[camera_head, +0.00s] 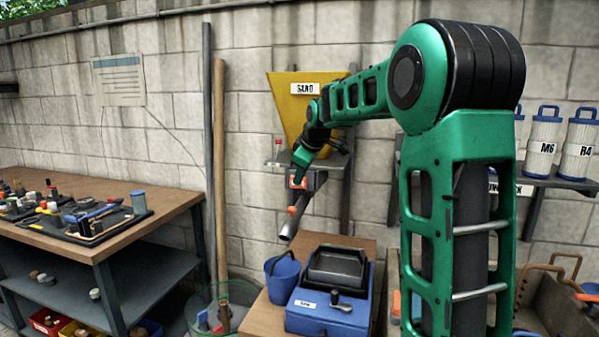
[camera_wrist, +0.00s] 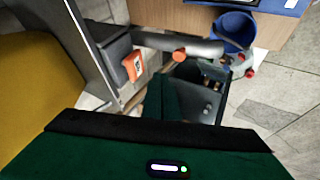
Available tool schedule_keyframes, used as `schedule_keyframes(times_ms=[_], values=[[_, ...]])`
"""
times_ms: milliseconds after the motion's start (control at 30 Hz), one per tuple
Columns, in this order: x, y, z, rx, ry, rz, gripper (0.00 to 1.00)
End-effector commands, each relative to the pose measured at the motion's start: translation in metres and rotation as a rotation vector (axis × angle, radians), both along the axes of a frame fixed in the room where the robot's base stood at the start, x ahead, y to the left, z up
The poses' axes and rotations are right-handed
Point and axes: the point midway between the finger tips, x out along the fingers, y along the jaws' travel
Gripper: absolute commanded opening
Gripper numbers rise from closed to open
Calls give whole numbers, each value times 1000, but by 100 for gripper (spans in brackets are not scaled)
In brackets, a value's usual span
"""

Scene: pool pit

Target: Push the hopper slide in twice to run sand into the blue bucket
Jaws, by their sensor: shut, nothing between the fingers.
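The yellow hopper (camera_head: 291,100), labelled SAND, hangs on the wall; its side fills the left of the wrist view (camera_wrist: 28,80). Below it are a grey housing with an orange piece (camera_head: 298,182), probably the slide's end, also in the wrist view (camera_wrist: 133,66), and a slanting metal spout (camera_head: 296,218). The blue bucket (camera_head: 282,278) stands upright below the spout's end; it also shows in the wrist view (camera_wrist: 233,28). My gripper (camera_head: 301,158) is shut and empty, close to the housing. Contact cannot be told. Sand is not visible in the bucket.
A blue machine with a crank (camera_head: 328,305) stands right of the bucket on a small wooden bench (camera_head: 262,317). Two long poles (camera_head: 220,160) lean on the wall at left. A workbench (camera_head: 100,240) with tools stands further left. White canisters (camera_head: 543,145) sit on a right shelf.

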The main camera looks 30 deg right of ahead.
Motion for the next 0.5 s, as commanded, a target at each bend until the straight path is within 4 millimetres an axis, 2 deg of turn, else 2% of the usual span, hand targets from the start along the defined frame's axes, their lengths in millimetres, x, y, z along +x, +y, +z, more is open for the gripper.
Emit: schedule_keyframes(times_ms=[100, 200, 300, 500], values=[[13, -3, -19, 1, 3, -1, 0], [24, -7, -30, 0, 1, -2, 0], [34, -19, -28, -1, -2, -2, 0], [45, -31, -27, -1, -1, 0, 0]])
